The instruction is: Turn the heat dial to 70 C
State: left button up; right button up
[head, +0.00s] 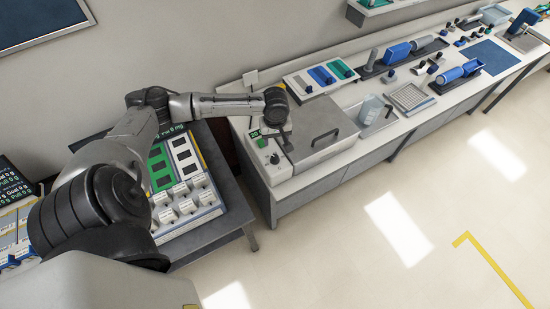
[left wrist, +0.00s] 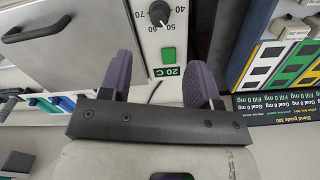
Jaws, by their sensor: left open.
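The heat dial (left wrist: 159,12) is a black round knob on a white panel, with printed numbers including 40, 50, 60 and 70 around it; its upper part is cut off at the top edge of the left wrist view. I cannot tell where its pointer stands. The dial also shows in the head view (head: 274,158). A green display (left wrist: 168,71) reads 20 C, beside a green button (left wrist: 168,55). My left gripper (left wrist: 158,78) is open and empty, its purple fingers apart over the panel near the display, short of the dial. It also shows in the head view (head: 284,138). My right gripper is not visible.
A grey lidded box (head: 322,130) with a dark handle stands right beside the dial panel. A sloped board with white blocks (head: 183,205) stands to the left. Trays and blue tools (head: 397,53) fill the bench farther right. The floor in front is clear.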

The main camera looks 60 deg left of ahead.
aim_at(275, 157)
pick_arm(q)
jog(key=shift+n, duration=0.3)
jog(key=f, duration=1.3)
jog(key=shift+w+a+f, duration=0.1)
jog(key=shift+a+f, duration=0.05)
jog(key=shift+a, duration=0.2)
jog(key=c, duration=0.9)
